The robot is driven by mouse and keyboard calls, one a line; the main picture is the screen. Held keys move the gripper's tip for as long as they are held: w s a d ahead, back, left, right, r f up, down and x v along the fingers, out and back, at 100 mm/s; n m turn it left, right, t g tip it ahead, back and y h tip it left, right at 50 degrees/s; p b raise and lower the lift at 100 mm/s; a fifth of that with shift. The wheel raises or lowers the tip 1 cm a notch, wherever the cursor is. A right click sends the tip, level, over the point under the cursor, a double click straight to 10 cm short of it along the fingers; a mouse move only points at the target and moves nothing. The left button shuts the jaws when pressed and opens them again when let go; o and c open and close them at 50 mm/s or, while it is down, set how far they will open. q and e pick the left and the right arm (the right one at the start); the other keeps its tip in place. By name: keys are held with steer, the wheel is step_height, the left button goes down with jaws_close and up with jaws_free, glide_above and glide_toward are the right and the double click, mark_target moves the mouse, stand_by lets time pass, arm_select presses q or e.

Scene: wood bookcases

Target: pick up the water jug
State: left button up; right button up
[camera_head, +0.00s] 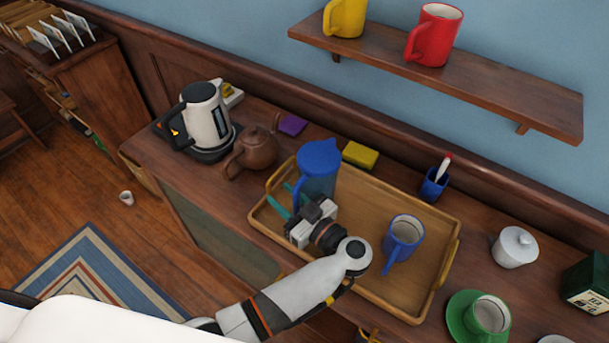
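The water jug (318,169) is blue with a flat blue lid and stands upright at the back left of the wooden tray. Its handle is on the left side, facing the gripper. My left gripper (287,201) is over the left part of the tray, at the front left of the jug. Its teal fingers are apart and point toward the jug's handle side. The gripper body hides the jug's lower front, and I cannot tell whether a finger touches the handle. My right gripper is not in view.
A blue mug (404,240) stands on the wooden tray (391,302), right of my wrist. A brown teapot (256,149) and a kettle (207,117) stand left of the jug. A yellow box (360,155) lies behind the tray. A shelf (480,82) overhangs at the back.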

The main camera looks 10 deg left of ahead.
arm_select(q)
steer(key=shift+s+d+r, duration=0.1)
steer(key=shift+d, duration=0.15)
steer(key=shift+s+d+r, duration=0.2)
steer(key=shift+s+d, duration=0.1)
steer(key=shift+d, duration=0.25)
steer(key=c, duration=0.8)
steer(key=shift+a, duration=0.15)
jaws_close()
steer(key=shift+a+f, duration=0.1)
steer(key=shift+f, duration=0.05)
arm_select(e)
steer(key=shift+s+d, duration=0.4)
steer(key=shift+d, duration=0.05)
arm_select(q)
steer(key=shift+f, duration=0.1)
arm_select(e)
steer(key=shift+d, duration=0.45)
